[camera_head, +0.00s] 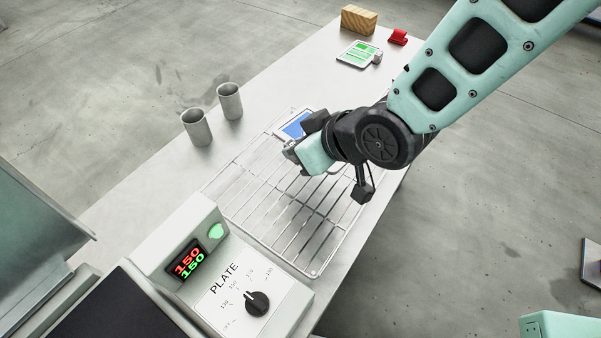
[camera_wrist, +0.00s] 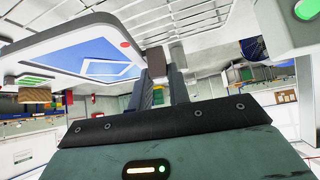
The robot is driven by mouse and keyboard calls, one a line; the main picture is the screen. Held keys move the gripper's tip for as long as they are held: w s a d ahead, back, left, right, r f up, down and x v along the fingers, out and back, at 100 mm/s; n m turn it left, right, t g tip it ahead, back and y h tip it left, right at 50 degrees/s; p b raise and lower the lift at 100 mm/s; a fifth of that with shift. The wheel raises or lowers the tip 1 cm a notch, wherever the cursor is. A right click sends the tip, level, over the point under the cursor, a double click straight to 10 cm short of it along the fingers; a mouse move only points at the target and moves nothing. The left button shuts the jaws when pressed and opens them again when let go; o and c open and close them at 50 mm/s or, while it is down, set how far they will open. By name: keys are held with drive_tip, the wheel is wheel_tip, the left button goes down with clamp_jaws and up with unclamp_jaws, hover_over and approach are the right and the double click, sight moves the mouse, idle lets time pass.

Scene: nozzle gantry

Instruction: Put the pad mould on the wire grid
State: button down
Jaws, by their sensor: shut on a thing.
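The pad mould appears to be the flat white-framed piece with a blue face (camera_head: 296,126), partly hidden behind my gripper at the far end of the wire grid. In the wrist view its white frame and blue panel (camera_wrist: 95,62) fill the upper left, close to the fingers. My gripper (camera_head: 291,152) is shut on the mould, at a dark block between the fingertips (camera_wrist: 160,62). The wire grid (camera_head: 285,218) lies on the table below and in front of my gripper. Whether the mould touches the grid cannot be told.
The plate controller (camera_head: 235,290) stands at the grid's near end. Two grey cups (camera_head: 196,128) (camera_head: 230,101) stand left of the grid. A white piece with a green face (camera_head: 358,53), a red object (camera_head: 398,37) and a wooden block (camera_head: 358,19) are at the far end.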

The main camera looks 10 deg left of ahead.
drive_tip(key=s+a+n+g, duration=0.1)
drive_tip(key=s+a+n, duration=0.15)
drive_tip(key=s, duration=0.25)
drive_tip(key=shift+m, duration=0.45)
drive_tip(key=shift+w+a+f+p, duration=0.15)
drive_tip(key=shift+f+p, duration=0.25)
drive_tip(key=shift+f, duration=1.75)
drive_tip(key=shift+w+a+f+p, duration=0.15)
drive_tip(key=shift+f+p, duration=0.2)
drive_tip(key=shift+f, duration=1.8)
drive_tip(key=shift+f, duration=0.2)
drive_tip(key=c, duration=1.3)
unclamp_jaws()
drive_tip(key=shift+s, duration=0.1)
drive_tip(key=shift+r, duration=0.1)
